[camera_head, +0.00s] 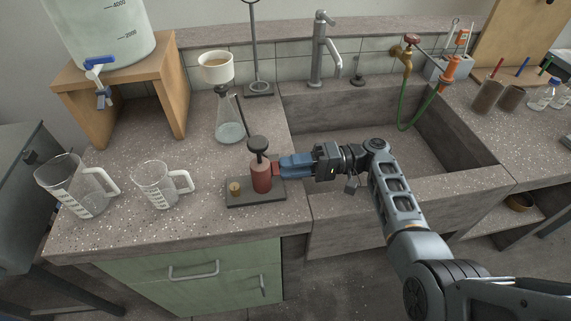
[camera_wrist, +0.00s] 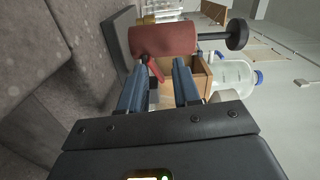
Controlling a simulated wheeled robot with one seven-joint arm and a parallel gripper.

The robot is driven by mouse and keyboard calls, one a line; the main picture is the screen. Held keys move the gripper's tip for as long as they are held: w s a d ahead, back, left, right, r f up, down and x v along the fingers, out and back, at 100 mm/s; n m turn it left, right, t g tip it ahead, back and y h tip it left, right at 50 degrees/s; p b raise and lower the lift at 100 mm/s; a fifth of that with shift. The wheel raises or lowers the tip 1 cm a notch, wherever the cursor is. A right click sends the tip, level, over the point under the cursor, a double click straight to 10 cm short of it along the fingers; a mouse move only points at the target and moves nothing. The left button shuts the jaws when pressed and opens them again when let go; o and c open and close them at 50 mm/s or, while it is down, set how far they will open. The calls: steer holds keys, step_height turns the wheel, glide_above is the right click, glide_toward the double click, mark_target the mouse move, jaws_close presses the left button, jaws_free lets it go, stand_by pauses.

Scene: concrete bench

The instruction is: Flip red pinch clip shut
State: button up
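A small red lever (camera_wrist: 154,70), which looks like the pinch clip, sticks out from the side of a dull red cylinder (camera_wrist: 163,40). The cylinder (camera_head: 261,178) stands upright on a dark base plate (camera_head: 270,194) near the counter's front edge, with a black knob (camera_head: 258,144) on top. My gripper (camera_head: 281,166) reaches in from the right, level with the cylinder's upper part. In the wrist view my gripper (camera_wrist: 160,68) has its two blue fingers apart, with the lever between their tips. I cannot tell whether either finger touches it.
A brass fitting (camera_head: 235,187) sits on the plate's left end. A flask (camera_head: 229,125) stands behind, and two measuring jugs, one nearer (camera_head: 160,184) and one farther left (camera_head: 77,184), stand left. The sink (camera_head: 390,145) lies under my arm. Counter between jugs and plate is clear.

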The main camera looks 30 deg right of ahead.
steer(key=shift+w+a, duration=0.2)
steer(key=shift+a, duration=0.4)
jaws_close()
